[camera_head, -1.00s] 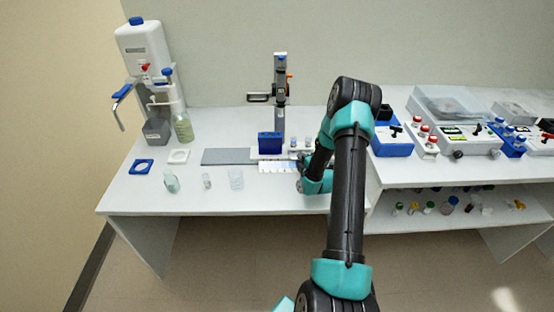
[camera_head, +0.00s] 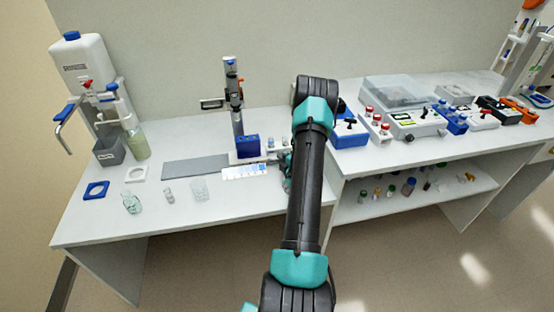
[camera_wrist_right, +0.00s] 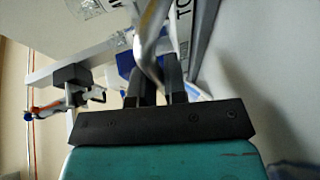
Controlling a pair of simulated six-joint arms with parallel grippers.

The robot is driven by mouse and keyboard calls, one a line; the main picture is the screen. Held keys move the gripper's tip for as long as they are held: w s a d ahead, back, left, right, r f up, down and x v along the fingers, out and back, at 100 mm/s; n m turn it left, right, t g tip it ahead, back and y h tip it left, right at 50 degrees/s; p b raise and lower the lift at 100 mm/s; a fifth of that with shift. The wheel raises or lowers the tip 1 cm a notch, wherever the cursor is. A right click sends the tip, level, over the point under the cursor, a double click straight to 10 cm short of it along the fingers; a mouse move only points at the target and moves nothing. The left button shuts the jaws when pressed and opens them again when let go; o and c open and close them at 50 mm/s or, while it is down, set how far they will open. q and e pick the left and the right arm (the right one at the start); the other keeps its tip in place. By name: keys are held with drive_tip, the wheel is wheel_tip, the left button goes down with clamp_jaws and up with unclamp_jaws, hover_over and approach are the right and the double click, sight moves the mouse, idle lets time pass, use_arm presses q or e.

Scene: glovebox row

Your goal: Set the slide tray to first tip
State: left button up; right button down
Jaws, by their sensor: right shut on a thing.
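The slide tray (camera_head: 245,170) is a pale strip with blue marks. It lies flat at the front of the stand with the blue block (camera_head: 248,147), to the right of a grey plate. My right gripper (camera_head: 286,168) is low at the tray's right end, mostly hidden by my arm in the head view. In the right wrist view, my right gripper (camera_wrist_right: 158,88) is shut on a curved metal bar (camera_wrist_right: 150,45), which looks like a handle. Its join to the tray cannot be made out. A white surface with dark letters shows beyond. My left gripper is out of view.
An upright column (camera_head: 234,95) rises behind the tray. A blue device (camera_head: 349,131) sits close on the right. The bench front is clear near the tray.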

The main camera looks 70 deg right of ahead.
drive_tip(key=shift+s+d, duration=0.2)
drive_tip(key=c, duration=1.4)
unclamp_jaws()
drive_tip(key=shift+s, duration=0.15)
drive_tip(key=shift+o, duration=1)
drive_tip(key=shift+a, duration=0.1)
drive_tip(key=v, duration=0.7)
drive_tip(key=shift+s+a, duration=0.1)
